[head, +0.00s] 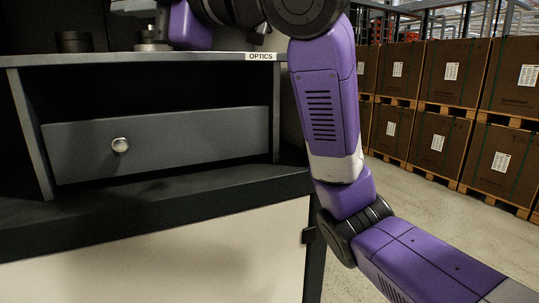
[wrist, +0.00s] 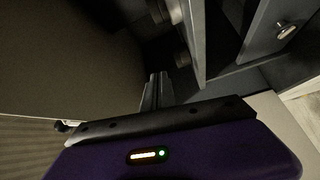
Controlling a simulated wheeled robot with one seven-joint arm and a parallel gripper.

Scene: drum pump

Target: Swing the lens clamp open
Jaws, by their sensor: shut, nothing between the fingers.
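My gripper (wrist: 158,78) shows in the wrist view as two dark fingers close together, shut and empty. In the head view its fingertips cannot be made out; my purple arm crosses the top of the picture. A round silver and dark piece (head: 151,42), which may be part of the lens clamp, stands on the top of the bench shelf at the upper left, partly cut off and beside my arm. A dark cylinder (head: 74,41) stands to its left. I cannot tell whether the clamp is open or closed.
A grey drawer (head: 190,146) with a round knob (head: 120,145) sits under the shelf labelled OPTICS (head: 261,57). The dark worktop (head: 150,217) below is clear. Stacked brown boxes (head: 440,85) on pallets stand at the right, with open floor before them.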

